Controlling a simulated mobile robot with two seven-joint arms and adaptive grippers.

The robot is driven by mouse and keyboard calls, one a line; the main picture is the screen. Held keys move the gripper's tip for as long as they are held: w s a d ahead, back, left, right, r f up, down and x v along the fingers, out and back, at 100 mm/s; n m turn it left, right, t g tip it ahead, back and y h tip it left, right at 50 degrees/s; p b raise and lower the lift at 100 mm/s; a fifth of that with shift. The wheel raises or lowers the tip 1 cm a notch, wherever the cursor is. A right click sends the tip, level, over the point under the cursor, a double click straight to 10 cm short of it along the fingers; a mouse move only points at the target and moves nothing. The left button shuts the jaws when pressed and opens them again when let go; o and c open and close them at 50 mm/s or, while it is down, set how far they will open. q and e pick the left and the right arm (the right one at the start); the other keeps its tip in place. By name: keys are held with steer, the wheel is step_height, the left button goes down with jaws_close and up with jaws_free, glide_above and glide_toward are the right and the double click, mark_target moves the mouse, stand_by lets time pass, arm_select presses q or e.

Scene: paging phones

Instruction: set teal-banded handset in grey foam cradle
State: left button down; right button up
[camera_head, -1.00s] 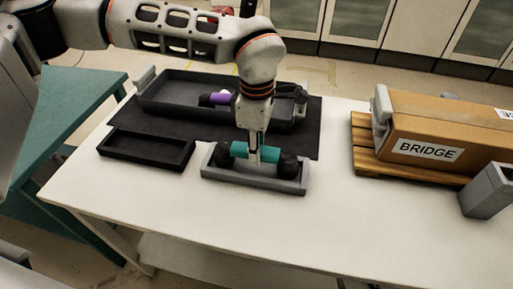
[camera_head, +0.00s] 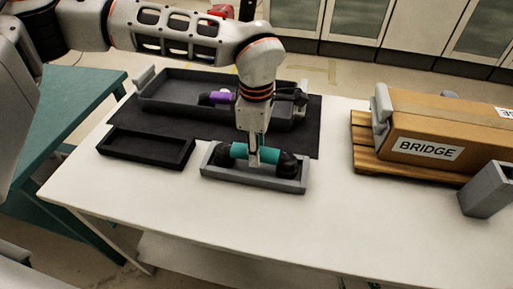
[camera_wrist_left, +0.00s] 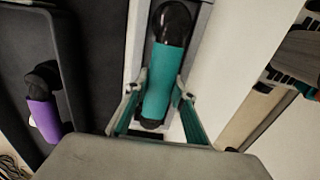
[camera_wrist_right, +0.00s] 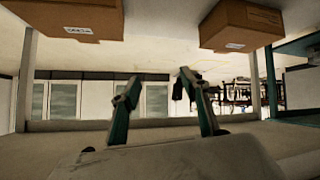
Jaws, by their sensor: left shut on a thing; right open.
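The teal-banded handset (camera_head: 240,150) has a teal grip with black ends. It lies lengthwise inside or just over the grey foam cradle (camera_head: 252,183) on the white table; I cannot tell whether it touches the cradle's floor. My left gripper (camera_head: 254,160) comes from above and is shut on the teal grip. The left wrist view shows the fingers (camera_wrist_left: 157,105) on both sides of the teal band (camera_wrist_left: 160,80), with the cradle around it. My right gripper (camera_wrist_right: 163,98) is open and empty in the right wrist view, away from the cradle.
A black tray (camera_head: 140,160) stands left of the cradle. Behind, a dark tray (camera_head: 165,104) on a dark mat (camera_head: 312,140) holds a purple-banded handset (camera_head: 221,97). A BRIDGE carton (camera_head: 440,125) on a pallet and a grey bin (camera_head: 487,190) stand right. The front table is clear.

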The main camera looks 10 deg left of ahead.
arm_select(q)
steer(key=shift+f, duration=0.1)
steer(key=c, duration=2)
jaws_free()
